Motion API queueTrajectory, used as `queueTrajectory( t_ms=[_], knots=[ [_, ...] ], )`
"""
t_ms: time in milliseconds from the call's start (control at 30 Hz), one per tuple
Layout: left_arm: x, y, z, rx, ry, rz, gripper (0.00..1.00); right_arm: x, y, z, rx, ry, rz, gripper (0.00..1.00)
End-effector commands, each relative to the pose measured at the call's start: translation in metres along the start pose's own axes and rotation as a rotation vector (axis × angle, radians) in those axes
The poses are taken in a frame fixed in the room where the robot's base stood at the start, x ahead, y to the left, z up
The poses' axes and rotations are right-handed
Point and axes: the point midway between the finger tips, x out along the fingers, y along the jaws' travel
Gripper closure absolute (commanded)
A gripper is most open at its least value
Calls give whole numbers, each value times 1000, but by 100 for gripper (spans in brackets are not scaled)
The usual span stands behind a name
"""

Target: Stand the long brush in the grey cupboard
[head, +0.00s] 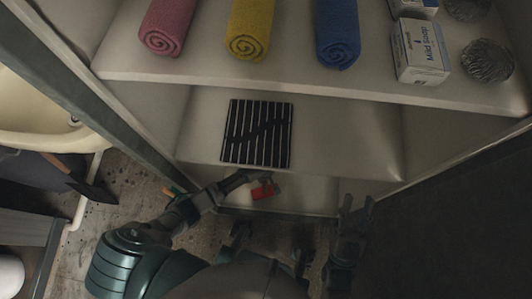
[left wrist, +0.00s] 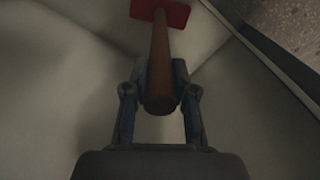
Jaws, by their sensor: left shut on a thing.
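The long brush has a brown handle (left wrist: 160,60) and a red head (left wrist: 168,12). In the left wrist view my left gripper (left wrist: 160,90) is shut on the handle, and the head is at the far end near pale cupboard walls. In the head view the red head (head: 262,191) shows low in the grey cupboard (head: 250,79), below the middle shelf; my left gripper (head: 245,179) is beside it, and much of the handle is hidden. Whether the head touches the cupboard bottom cannot be told. My right gripper (head: 356,207) is open and empty at the cupboard's front right.
The upper shelf holds pink (head: 167,27), yellow (head: 248,30) and blue (head: 337,35) rolled towels, soap boxes (head: 420,52) and wire scourers (head: 488,61). A black striped rack (head: 256,133) lies on the middle shelf (head: 340,140). A basin (head: 40,115) stands left.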

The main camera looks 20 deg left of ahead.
Motion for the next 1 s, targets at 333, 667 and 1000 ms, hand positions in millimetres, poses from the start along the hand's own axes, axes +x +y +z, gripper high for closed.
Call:
queueTrajectory(
  t_ms=[333, 667, 1000],
  knots=[
    [14, 0, 0, -1, 1, 1, 100, -7, -2, -22, 11, 154, 0, 60],
    [15, -1, 0, -1, 0, -1, 49, -6, -1, -19, 12, 151, 0, 60],
    [12, 0, 0, -1, 1, 0, 49, -5, -1, -20, 11, 151, -1, 60]
  ],
)
